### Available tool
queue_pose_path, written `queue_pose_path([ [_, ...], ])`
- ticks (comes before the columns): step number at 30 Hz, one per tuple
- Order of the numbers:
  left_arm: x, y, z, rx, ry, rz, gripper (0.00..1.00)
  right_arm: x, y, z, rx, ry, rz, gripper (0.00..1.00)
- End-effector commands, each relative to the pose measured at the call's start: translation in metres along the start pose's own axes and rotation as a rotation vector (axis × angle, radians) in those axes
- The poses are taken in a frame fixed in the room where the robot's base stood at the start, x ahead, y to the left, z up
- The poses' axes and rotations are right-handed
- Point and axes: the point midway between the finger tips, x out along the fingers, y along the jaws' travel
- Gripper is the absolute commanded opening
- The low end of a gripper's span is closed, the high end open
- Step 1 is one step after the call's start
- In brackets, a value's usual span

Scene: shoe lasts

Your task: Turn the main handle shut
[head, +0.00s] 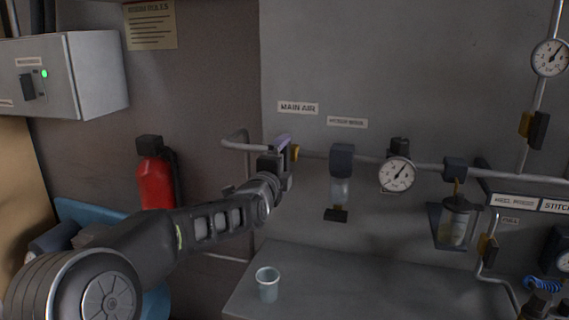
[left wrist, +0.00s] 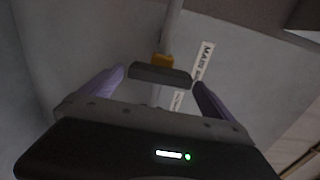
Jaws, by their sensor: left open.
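The main handle is a dark bar on a yellow hub, on the pipe by the MAIN AIR sign (head: 298,108). In the head view its yellow hub (head: 295,152) shows just right of my left gripper (head: 283,147), which hides much of the bar. In the left wrist view the dark handle (left wrist: 158,75) lies crosswise to the pipe in the picture. My left gripper (left wrist: 160,79) is open, with one purple finger near each end of the bar. I cannot tell whether either finger touches it. My right gripper is not in view.
The horizontal pipe (head: 313,154) carries a filter (head: 341,175), a gauge (head: 396,175) and a lubricator (head: 455,222) to the right. A cup (head: 267,284) stands on the grey bench (head: 350,285) below. A red extinguisher (head: 157,182) hangs behind my left arm.

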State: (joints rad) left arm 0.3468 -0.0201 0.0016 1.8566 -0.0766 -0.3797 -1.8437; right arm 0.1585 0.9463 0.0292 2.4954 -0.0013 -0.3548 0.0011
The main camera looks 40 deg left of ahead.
Motion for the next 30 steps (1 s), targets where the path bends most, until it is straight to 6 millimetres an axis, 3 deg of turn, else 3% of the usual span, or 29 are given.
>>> queue_pose_path([
  [13,-0.065,0.001,0.000,0.002,0.000,-0.001,1.00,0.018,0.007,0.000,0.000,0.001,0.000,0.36],
  [30,-0.070,0.001,0.000,0.001,0.001,0.001,1.00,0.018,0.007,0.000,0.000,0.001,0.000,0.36],
])
